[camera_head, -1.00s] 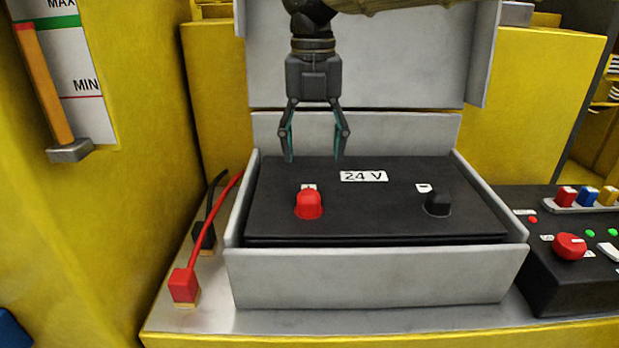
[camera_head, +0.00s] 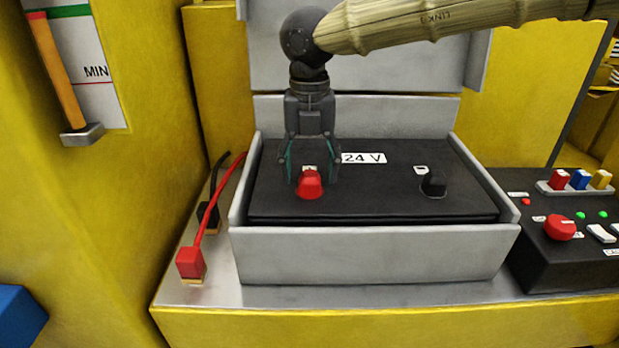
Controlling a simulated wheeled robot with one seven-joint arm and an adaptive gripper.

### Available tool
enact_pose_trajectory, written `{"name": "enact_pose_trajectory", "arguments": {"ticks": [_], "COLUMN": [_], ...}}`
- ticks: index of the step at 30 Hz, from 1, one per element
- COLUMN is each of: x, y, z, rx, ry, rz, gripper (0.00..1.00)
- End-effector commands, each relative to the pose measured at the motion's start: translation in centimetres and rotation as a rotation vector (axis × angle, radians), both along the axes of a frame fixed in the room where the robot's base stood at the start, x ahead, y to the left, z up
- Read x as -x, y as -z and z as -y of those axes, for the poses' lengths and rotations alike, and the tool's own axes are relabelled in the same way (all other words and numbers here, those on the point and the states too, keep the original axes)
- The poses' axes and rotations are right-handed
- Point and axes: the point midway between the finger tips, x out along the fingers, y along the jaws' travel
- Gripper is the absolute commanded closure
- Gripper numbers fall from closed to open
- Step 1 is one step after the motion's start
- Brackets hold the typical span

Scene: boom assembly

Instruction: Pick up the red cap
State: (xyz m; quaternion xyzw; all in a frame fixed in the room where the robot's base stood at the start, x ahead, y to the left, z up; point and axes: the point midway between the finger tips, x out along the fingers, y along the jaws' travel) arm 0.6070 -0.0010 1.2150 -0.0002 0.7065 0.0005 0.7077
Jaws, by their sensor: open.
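The red cap (camera_head: 310,186) sits on the left part of the black battery top (camera_head: 375,200), beside a small label. My gripper (camera_head: 312,178) points down just above and behind the cap, and its fingers are open. One finger shows to the left of the cap and one to the right. I cannot tell whether either finger touches it. A black cap (camera_head: 433,184) sits on the right part of the battery, near another small label. The battery bears a white 24 V label (camera_head: 363,158).
A grey metal tray (camera_head: 375,255) with raised walls surrounds the battery. Red (camera_head: 190,263) and black (camera_head: 208,215) cable connectors lie to its left. A black control box (camera_head: 570,265) with a red knob stands at the right. A grey panel (camera_head: 400,60) rises behind.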

Motion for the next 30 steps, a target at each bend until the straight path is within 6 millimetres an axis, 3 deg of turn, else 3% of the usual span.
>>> {"name": "enact_pose_trajectory", "arguments": {"ticks": [4, 11, 12, 20, 30], "x": [0.0, 0.0, 0.0, 0.0, 0.0], "y": [1.7, 2.0, 2.0, 2.0, 1.8], "z": [0.1, 0.1, 0.1, 0.1, 0.0], "rx": [0.001, 0.001, 0.001, 0.001, 0.0], "ry": [0.001, 0.001, 0.001, 0.001, 0.001], "rz": [-0.002, 0.0, 0.0, -0.001, 0.0], "gripper": [0.38, 0.38, 0.39, 0.87, 0.87]}}
